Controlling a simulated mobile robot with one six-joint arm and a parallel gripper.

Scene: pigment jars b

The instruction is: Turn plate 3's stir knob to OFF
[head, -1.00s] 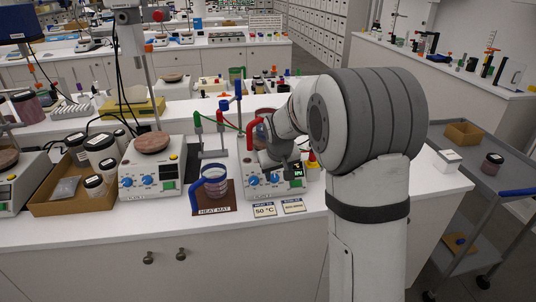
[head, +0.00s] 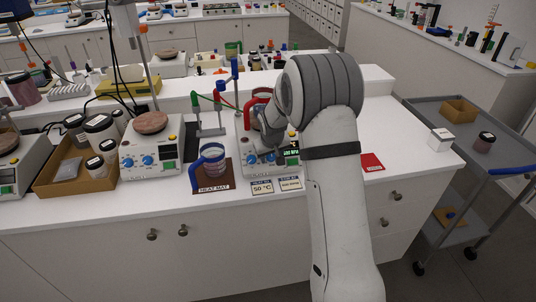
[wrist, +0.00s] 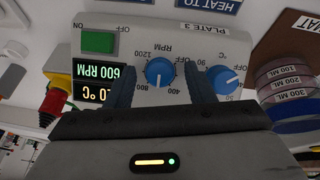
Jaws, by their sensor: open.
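Plate 3 (wrist: 205,48) appears upside down in the wrist view, with its name label. Its blue stir knob (wrist: 160,72), marked RPM, sits between my two dark fingers; the display (wrist: 100,73) reads 600 RPM. A temperature line below is partly covered by a finger. My gripper (wrist: 162,84) is open, with one finger on each side of the stir knob; I cannot tell whether they touch it. The blue heat knob (wrist: 222,80) is just right of the right finger. In the head view, plate 3 (head: 246,160) is partly hidden by my arm.
A green switch (wrist: 98,42) is on plate 3's panel. In the head view, a blue-handled beaker (head: 212,160) stands on the heat mat (head: 217,184) left of plate 3. Two small cards (head: 262,187) lie in front. A red card (head: 372,162) lies right of my arm.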

